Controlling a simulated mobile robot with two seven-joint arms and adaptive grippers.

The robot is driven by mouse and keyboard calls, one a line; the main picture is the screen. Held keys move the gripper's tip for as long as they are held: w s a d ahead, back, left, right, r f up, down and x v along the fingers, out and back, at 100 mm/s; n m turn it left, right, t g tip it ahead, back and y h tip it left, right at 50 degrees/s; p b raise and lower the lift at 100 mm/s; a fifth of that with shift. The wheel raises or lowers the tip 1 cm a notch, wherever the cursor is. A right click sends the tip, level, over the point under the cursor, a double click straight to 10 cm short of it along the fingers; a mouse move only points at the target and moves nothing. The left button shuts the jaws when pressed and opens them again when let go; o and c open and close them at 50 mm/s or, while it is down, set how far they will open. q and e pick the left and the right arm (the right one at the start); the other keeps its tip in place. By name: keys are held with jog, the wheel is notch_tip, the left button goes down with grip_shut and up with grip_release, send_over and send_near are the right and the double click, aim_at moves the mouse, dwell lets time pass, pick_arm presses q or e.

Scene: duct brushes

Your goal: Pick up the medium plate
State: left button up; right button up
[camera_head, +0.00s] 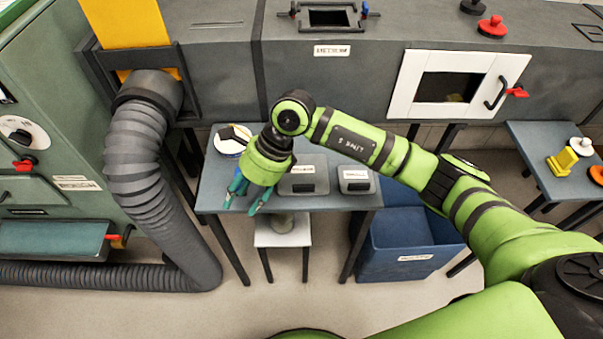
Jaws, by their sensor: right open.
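Two grey plates with white labels lie on the grey-blue table in the middle. The larger plate (311,185) is just right of my right gripper, and its left part is partly hidden by the gripper. The smaller plate (355,180) lies farther right, below my forearm. The labels are too small to read surely, so I cannot tell which plate is the medium one. My right gripper (248,196) points down over the table's left half, its teal fingers apart and nothing seen between them. My left gripper is not in view.
The table (335,202) also bears a white round dish (231,139) with a dark brush. A white stool (283,236) and blue bin (405,250) stand below. Grey duct (345,85) with openings runs behind; a ribbed hose (150,170) hangs left. Another table (547,172) stands right.

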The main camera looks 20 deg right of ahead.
aim_at(299, 187)
jog(key=w+d+h, duration=0.1)
jog(key=d+h, duration=0.1)
jog(key=d, duration=0.2)
jog(key=w+d+h, duration=0.2)
jog(key=d, duration=0.2)
jog(key=w+d+h, duration=0.1)
jog(key=d+h, duration=0.1)
jog(key=d, duration=0.2)
jog(key=shift+w+d+f+t, duration=0.15)
jog(key=shift+d+f+t, duration=0.1)
jog(key=shift+t, duration=0.15)
jog(key=f+p, duration=0.2)
jog(key=f, duration=0.4)
jog(key=shift+d, duration=0.2)
jog(key=shift+f, duration=0.4)
grip_shut()
